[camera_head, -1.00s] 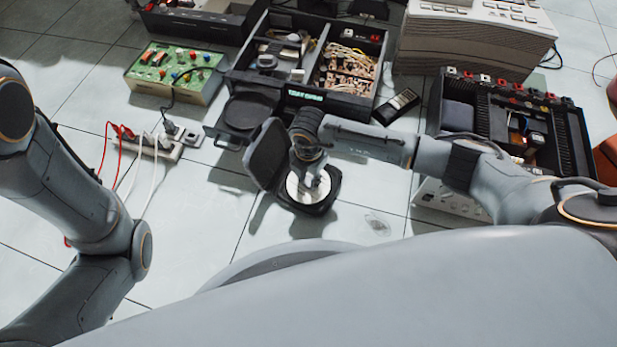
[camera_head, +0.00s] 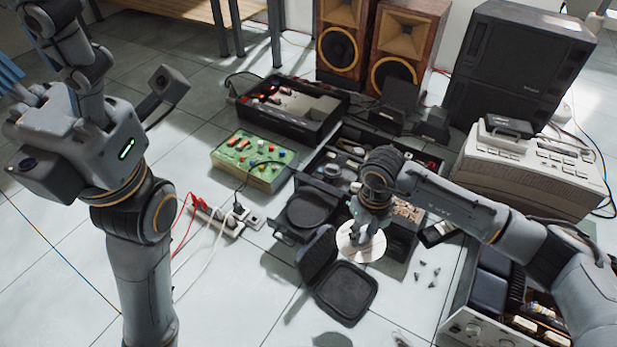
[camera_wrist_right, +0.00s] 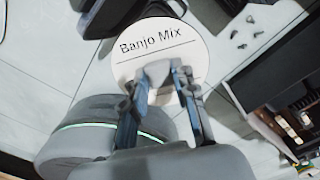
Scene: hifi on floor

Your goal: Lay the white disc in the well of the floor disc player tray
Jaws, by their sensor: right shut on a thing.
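The white disc (camera_head: 361,243) is gripped by my right gripper (camera_head: 362,232), which is shut on it and holds it above the floor. In the right wrist view, the disc (camera_wrist_right: 158,50) reads "Banjo Mix", and the fingers (camera_wrist_right: 163,84) close near its middle. The open black disc case (camera_head: 346,291) lies below it on the floor, lid raised at left, base empty. The player tray (camera_head: 284,234), with its dark round well (camera_head: 309,209), sticks out to the left of the disc. My right arm partly hides the player (camera_head: 402,240). My left gripper (camera_head: 22,103) is at the left edge, its jaws unclear.
A green circuit board box (camera_head: 250,160) and a power strip (camera_head: 217,216) with red and white cables lie left of the tray. A beige device (camera_head: 525,175) and an open unit (camera_head: 490,300) stand right. Wooden speakers (camera_head: 345,45) are behind. Floor at front left is clear.

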